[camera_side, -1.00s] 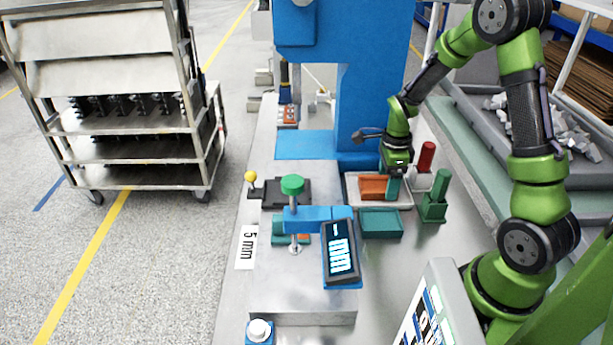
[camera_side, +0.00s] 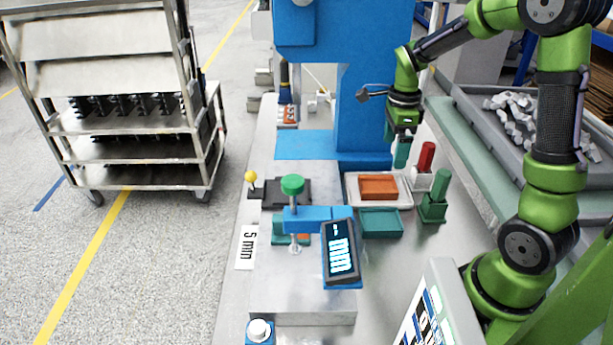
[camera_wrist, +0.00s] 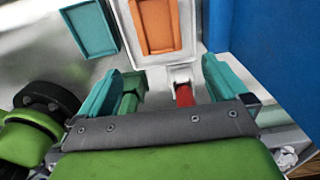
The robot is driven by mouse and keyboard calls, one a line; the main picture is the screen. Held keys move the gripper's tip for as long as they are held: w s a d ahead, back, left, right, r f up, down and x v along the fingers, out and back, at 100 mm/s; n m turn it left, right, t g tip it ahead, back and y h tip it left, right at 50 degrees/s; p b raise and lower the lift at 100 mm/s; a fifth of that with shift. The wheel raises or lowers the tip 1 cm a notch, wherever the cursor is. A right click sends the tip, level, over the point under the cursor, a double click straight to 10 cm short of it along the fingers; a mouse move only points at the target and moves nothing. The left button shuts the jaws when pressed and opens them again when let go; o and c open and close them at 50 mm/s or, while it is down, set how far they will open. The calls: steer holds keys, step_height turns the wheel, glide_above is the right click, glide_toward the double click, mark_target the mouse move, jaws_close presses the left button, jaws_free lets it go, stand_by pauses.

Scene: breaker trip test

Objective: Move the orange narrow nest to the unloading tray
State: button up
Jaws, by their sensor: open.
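The orange narrow nest (camera_side: 379,187) is a shallow orange block lying in the white unloading tray (camera_side: 351,203). In the wrist view the orange nest (camera_wrist: 159,25) sits inside the pale rim of the tray (camera_wrist: 190,42), ahead of the fingers. My gripper (camera_side: 402,153) is raised above and to the right of the tray, apart from the nest. In the wrist view its two teal fingers (camera_wrist: 160,88) are spread wide with nothing held between them.
A teal tray (camera_side: 381,223) lies in front of the white tray. A green part (camera_side: 435,200) and a red cylinder (camera_side: 426,157) stand to the right. The blue press column (camera_side: 372,100) rises behind. A blue clamp with a display (camera_side: 341,250) stands front left.

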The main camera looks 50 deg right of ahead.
steer(key=s+a+r+n+t+y, duration=0.1)
steer(key=s+a+r+n+t, duration=0.2)
steer(key=a+r+n, duration=0.3)
steer(key=s+a+r+n+t+y, duration=0.1)
steer(key=s+a+r+n+t, duration=0.3)
steer(key=a+n, duration=0.8)
step_height(320, 180, up, 2)
steer(key=s+n, duration=0.2)
steer(key=n, duration=0.3)
steer(key=shift+s+a+r, duration=0.15)
steer(key=shift+s+a, duration=0.05)
steer(key=shift+s, duration=0.05)
